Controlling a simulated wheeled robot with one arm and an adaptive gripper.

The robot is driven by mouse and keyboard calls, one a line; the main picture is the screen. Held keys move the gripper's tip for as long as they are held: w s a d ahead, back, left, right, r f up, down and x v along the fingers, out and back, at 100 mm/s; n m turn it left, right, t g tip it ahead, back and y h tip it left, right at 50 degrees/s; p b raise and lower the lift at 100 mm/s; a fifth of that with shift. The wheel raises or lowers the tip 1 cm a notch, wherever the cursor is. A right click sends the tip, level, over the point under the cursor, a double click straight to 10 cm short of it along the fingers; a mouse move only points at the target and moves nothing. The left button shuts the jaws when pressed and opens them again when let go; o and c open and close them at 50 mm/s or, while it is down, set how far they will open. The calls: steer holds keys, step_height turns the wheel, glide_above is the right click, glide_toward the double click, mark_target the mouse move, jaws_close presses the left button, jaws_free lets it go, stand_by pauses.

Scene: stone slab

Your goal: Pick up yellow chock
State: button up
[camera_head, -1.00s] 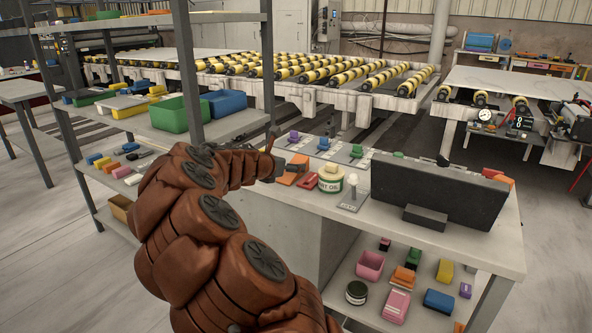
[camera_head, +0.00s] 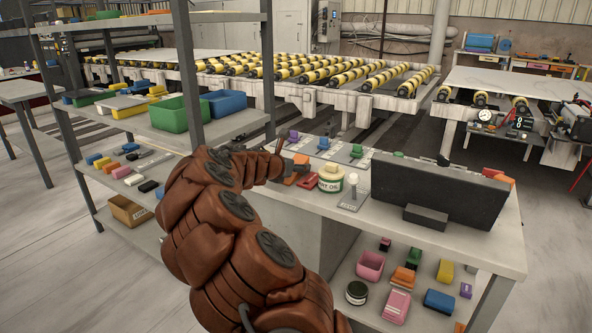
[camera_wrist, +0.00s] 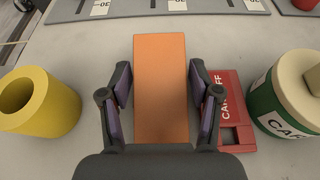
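In the wrist view my gripper (camera_wrist: 160,88) is open, with one dark, purple-padded finger on each side of an orange block (camera_wrist: 161,70). Small gaps show between the block and the fingers. In the head view my gripper (camera_head: 296,168) is at the counter's left part, partly hidden by my arm. A yellow block (camera_head: 445,271) lies on the lower shelf, and another yellow block (camera_head: 102,162) is on the left rack. I cannot tell which yellow piece is the chock.
A red case (camera_wrist: 233,110) lies close right of my gripper, beside a green and cream can (camera_wrist: 285,100). Grey numbered plates (camera_wrist: 110,8) line the far side. A large dark panel (camera_head: 435,190) stands on the counter's right. The left rack (camera_head: 190,65) is near my arm.

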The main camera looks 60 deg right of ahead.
steer(key=c, duration=0.9)
steer(key=shift+o, duration=0.2)
